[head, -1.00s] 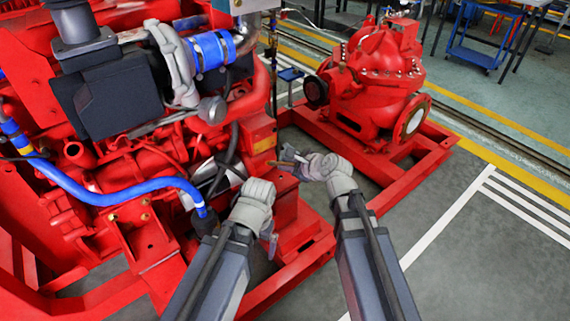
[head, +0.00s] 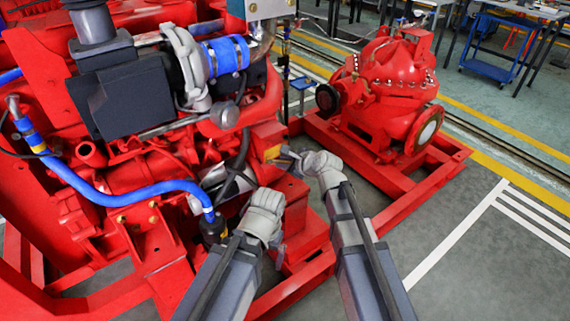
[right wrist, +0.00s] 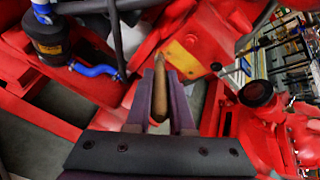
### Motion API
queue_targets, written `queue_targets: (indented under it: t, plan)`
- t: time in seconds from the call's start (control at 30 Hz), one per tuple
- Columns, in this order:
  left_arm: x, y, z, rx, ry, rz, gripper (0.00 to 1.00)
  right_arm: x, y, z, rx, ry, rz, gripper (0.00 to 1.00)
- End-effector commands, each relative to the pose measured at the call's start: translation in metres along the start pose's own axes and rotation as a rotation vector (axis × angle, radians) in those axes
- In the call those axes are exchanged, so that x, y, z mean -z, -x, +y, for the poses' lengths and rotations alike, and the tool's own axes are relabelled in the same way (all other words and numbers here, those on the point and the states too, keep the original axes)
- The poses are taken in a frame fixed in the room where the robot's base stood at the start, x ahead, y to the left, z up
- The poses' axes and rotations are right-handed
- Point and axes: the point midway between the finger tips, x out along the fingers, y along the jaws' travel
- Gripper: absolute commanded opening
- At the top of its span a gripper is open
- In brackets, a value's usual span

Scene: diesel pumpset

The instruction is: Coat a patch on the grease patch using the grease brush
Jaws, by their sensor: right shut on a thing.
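My right gripper (head: 298,161) is shut on the grease brush. In the right wrist view the brush's brown handle (right wrist: 159,92) stands between the two fingers, its far end pointing at a red block. A yellow patch (right wrist: 183,60) on that block lies just beyond the brush tip. The yellow patch also shows in the head view (head: 272,152), close left of the brush. I cannot tell whether the brush touches it, nor whether this is the grease patch. My left gripper (head: 279,250) hangs low beside the red base frame; its fingers are too small and partly hidden to read.
The red engine (head: 130,170) with its blue hose (head: 110,198) fills the left. A red pump (head: 390,95) stands on the red frame (head: 400,185) at the right. Grey floor (head: 470,250) lies clear at the lower right.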

Motion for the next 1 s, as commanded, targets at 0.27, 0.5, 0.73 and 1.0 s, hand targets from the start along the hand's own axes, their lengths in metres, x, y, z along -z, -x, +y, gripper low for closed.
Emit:
queue_targets:
  t: [0.27,0.5,0.73,1.0]
  plan:
    - [0.0,0.0001,0.0,0.0,0.0,0.0,1.0,0.0001,0.0003,-0.0001,0.0,0.0,0.0,0.0]
    - [0.0,0.0,0.0,0.0,0.0,0.0,1.0,-0.0006,-0.0012,-0.0007,0.0,0.0,0.0,0.0]
    - [0.0,0.0,0.0,0.0,0.0,0.0,1.0,-0.0026,-0.0049,-0.0022,0.0,0.0,0.0,0.0]
    - [0.0,0.0,0.0,0.0,0.0,0.0,1.0,-0.0049,-0.0091,-0.0039,0.0,0.0,0.0,0.0]
